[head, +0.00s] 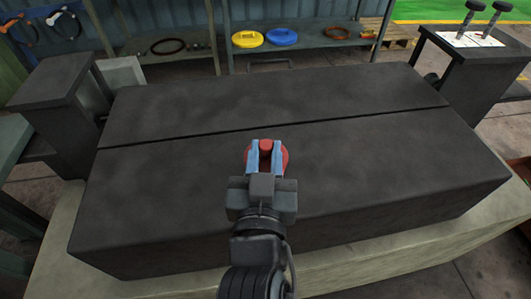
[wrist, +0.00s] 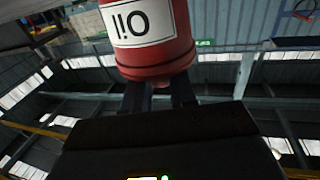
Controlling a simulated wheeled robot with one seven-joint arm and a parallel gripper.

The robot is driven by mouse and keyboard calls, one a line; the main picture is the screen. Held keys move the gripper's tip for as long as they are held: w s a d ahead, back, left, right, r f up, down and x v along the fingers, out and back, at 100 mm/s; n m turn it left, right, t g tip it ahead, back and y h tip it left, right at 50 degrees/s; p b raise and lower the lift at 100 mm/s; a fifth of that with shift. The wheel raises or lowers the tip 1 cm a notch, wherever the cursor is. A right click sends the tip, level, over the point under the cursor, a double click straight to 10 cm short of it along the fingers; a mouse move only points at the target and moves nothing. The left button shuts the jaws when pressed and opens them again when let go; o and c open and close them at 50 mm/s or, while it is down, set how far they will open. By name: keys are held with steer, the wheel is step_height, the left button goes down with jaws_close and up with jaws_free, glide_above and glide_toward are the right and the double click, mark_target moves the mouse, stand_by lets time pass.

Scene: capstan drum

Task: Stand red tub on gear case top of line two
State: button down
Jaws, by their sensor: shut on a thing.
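The red tub (head: 265,147) is between the two fingers of my gripper (head: 265,160) in the head view, over the near middle of a long dark grey block (head: 350,110). I cannot tell the gap below it. In the wrist view the red tub (wrist: 158,58) fills the top middle, with a white label reading "Oil" upside down in the picture. The dark fingers (wrist: 160,97) reach to its lower edge there. Two dark box-shaped housings stand at the left (head: 50,80) and right (head: 468,60); I cannot tell which belongs to line two.
The right housing carries a white sheet (head: 470,39) and two black knobbed pieces (head: 482,22). A back shelf (head: 300,42) holds yellow and blue round items. A pale base (head: 380,262) surrounds the block. The block's top is bare apart from a long seam.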

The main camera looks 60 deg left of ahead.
steer(key=c, duration=1.4)
jaws_free()
steer(key=shift+f, duration=0.15)
steer(key=o, duration=0.5)
steer(key=shift+r, duration=0.3)
steer(key=b+v, duration=0.1)
steer(key=v, duration=1.1)
steer(key=shift+f, duration=0.15)
